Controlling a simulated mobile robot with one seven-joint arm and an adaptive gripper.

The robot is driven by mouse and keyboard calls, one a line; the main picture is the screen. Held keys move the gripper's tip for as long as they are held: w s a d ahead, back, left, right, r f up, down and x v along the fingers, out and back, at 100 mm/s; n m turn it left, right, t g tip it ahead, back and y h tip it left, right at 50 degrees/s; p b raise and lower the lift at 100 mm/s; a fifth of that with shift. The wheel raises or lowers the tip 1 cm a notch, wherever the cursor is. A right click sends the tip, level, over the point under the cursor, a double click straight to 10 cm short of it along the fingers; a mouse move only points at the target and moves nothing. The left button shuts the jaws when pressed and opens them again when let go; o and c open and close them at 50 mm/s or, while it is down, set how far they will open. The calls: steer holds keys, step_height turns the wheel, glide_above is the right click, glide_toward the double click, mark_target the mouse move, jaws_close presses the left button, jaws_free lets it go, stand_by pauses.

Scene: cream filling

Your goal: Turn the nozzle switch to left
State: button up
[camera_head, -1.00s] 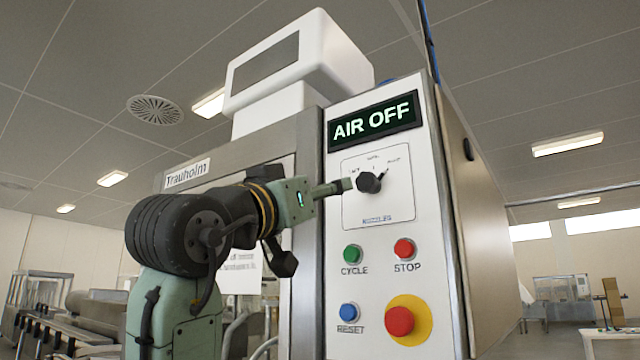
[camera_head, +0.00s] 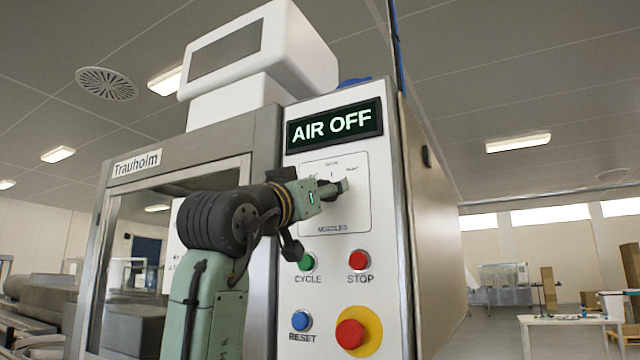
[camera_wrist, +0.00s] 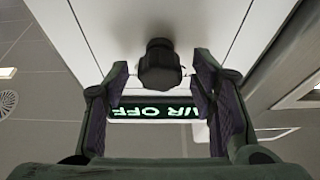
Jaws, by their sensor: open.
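The nozzle switch is a black round knob (camera_head: 326,190) on the white panel labelled NOZZLES (camera_head: 348,222). In the head view my gripper (camera_head: 340,187) is in front of it and hides part of it. In the wrist view the knob (camera_wrist: 160,68) stands between my two open fingers (camera_wrist: 162,72), with a gap on each side. The fingers do not visibly touch it. I cannot tell which way the knob points. The position marks above it are small, and the left one is partly hidden.
A display (camera_head: 334,124) above the knob reads AIR OFF. Below are a green CYCLE button (camera_head: 306,262), a red STOP button (camera_head: 359,260), a blue RESET button (camera_head: 301,320) and a red stop button on yellow (camera_head: 350,334). A glazed machine door lies left.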

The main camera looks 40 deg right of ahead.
steer(key=shift+c, duration=0.3)
steer(key=c, duration=1.1)
